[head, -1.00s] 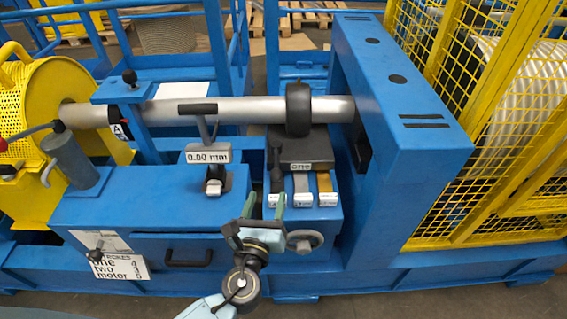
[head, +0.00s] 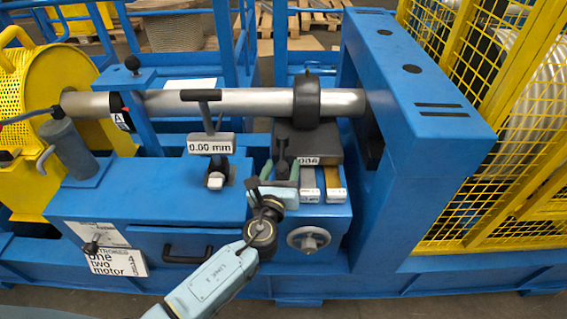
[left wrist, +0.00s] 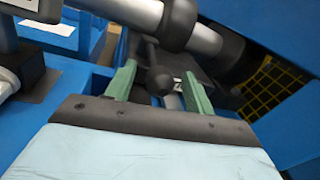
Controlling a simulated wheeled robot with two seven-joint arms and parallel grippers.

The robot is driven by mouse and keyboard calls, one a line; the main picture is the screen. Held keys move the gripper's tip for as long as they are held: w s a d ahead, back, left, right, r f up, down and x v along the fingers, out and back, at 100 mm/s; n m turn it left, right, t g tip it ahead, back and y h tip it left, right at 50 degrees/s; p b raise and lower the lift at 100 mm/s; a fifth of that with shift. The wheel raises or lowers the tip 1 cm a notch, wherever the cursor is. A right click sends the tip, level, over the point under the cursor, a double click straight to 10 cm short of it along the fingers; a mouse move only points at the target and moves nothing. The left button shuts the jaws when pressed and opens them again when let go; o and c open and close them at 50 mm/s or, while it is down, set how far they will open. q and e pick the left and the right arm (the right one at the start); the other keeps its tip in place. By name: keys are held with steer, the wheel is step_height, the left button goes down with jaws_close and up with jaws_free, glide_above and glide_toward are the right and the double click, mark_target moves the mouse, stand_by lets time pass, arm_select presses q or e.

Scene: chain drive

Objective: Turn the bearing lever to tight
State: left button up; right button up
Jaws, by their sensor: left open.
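A dark lever with a ball-shaped end (head: 282,160) stands at the front of the dark block under the shaft's collar. The left wrist view shows its ball (left wrist: 160,80) between my fingers, with a thin stem running up from it. My left gripper (head: 280,174) is open, its two green fingers one on each side of the lever. In the left wrist view the gripper (left wrist: 158,90) shows a gap around the ball; I cannot tell whether either finger touches it. No tight mark is readable. My right gripper is not in view.
A steel shaft (head: 220,103) with a dark collar (head: 307,102) runs above the block. A 0.00 mm gauge (head: 210,144) stands left of my gripper. A blue frame (head: 420,130) rises farther right.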

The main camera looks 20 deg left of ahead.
mark_target(282, 153)
arm_select(q)
steer(key=shift+w+a, duration=0.1)
steer(key=shift+w, duration=1.25)
steer(key=shift+c, duration=0.4)
jaws_close()
